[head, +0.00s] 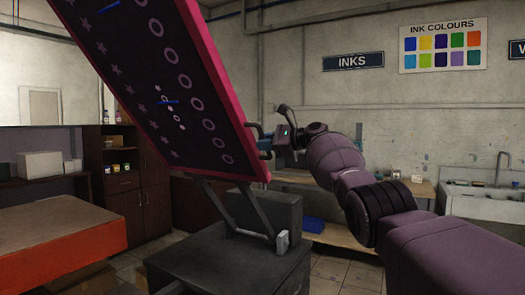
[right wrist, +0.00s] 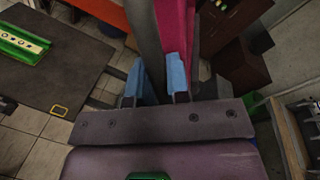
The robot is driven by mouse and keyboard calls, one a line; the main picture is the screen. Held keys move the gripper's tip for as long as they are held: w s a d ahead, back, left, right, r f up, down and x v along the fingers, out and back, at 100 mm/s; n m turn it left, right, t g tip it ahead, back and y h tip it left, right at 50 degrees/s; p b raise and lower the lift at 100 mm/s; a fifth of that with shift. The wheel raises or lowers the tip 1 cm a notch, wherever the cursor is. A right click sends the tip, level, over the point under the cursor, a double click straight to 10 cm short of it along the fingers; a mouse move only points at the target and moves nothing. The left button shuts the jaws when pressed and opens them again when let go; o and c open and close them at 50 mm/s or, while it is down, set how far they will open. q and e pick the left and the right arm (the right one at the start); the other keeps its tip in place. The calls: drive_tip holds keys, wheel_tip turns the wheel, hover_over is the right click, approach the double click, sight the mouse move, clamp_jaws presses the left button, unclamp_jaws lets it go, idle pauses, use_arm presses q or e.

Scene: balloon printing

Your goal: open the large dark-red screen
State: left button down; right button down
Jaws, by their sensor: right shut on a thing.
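The large dark-red screen (head: 165,85) stands steeply tilted up in the head view, with a pink-red frame and a dark mesh of rings and stars. Its frame also shows in the right wrist view (right wrist: 178,22). My right gripper (head: 262,142) is at the screen's right edge, a little above its lower corner. My left gripper is not in view.
A dark press base (head: 235,265) with a hinge arm (head: 237,212) stands below the screen. An orange-red table (head: 60,243) is at the left. A dark cabinet (head: 125,208) stands behind, and a sink (head: 480,200) is at the far right.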

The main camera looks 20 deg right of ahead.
drive_tip(key=shift+w+d+r, duration=0.25)
drive_tip(key=shift+w+d, duration=0.1)
drive_tip(key=shift+d, duration=0.05)
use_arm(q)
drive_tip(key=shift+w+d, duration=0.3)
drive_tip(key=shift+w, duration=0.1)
use_arm(e)
drive_tip(key=shift+d+r, duration=0.1)
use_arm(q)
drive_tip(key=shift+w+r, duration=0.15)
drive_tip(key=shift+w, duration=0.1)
use_arm(e)
drive_tip(key=c, duration=1.1)
unclamp_jaws()
drive_tip(key=shift+w, duration=0.1)
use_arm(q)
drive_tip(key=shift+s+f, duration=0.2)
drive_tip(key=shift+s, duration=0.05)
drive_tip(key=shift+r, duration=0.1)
use_arm(e)
drive_tip(key=shift+r, duration=0.1)
